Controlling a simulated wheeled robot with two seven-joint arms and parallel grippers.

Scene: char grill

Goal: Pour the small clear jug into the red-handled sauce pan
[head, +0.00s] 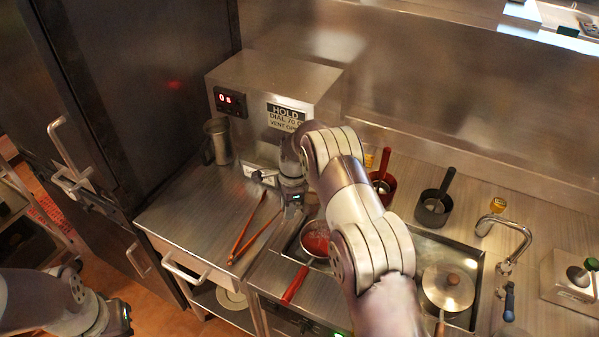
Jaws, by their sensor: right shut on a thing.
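My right gripper (293,197) is at the front of the steel machine, above the counter edge by the basin. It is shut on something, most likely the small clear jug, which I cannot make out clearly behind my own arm. A sauce pan with a red handle (295,286) and red contents (316,237) sits below and right of this gripper, partly covered by my forearm. The handle points toward the front edge. My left gripper (121,317) is low at the bottom left, away from the counter; its fingers are too unclear to read.
Orange-edged tongs (246,238) lie on the left counter. A steel pitcher (218,141) stands beside the steel machine (277,80). A red pot (382,186), a black pot (433,209), a lidded pan (447,288) and a tap (507,232) are to the right.

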